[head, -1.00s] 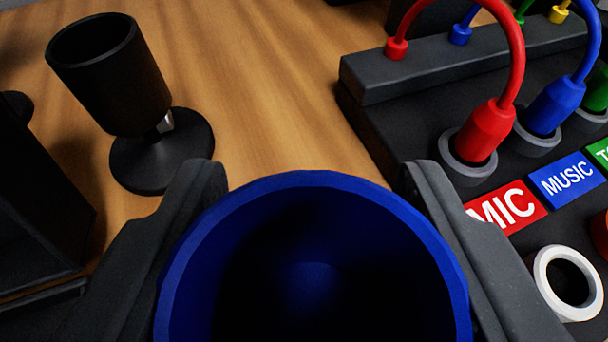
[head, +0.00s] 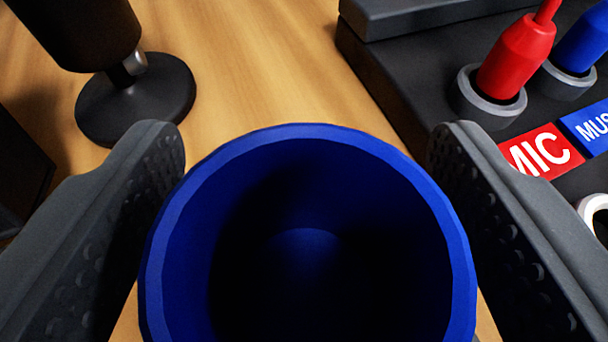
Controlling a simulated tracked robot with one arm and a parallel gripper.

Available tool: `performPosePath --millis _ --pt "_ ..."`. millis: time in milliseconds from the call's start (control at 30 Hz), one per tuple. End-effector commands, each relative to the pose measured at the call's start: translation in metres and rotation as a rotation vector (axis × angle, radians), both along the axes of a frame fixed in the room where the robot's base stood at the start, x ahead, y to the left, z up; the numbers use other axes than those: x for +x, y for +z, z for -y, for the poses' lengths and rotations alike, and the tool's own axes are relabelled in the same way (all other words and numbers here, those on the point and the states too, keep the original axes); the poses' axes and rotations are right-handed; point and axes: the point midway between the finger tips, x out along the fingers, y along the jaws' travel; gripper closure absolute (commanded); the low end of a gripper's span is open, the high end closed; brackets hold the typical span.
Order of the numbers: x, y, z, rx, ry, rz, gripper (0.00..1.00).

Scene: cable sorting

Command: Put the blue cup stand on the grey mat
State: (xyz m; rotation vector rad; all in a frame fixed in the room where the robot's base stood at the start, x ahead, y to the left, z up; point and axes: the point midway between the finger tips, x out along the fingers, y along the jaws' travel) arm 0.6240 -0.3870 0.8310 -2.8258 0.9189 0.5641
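The blue cup stand (head: 310,240) fills the lower middle of the view, seen from above into its round, dark hollow. Its foot and what it rests on are hidden. My gripper (head: 307,132) is open, with one finger on each side of the cup. Strips of wood show between the cup and each finger low in the picture, so the fingers look apart from it. I cannot make out a grey mat in this view.
A dark panel (head: 400,75) with red and blue plugs (head: 518,55) in grey sockets and a red MIC label (head: 542,152) lies close on the right.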

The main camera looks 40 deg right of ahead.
Motion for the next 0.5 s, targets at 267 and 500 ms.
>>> performPosePath --millis 267,500 --pt "-0.007 0.005 -0.005 0.001 0.000 -0.002 0.32" --pt "-0.034 0.020 -0.025 -0.001 0.000 0.001 0.32"
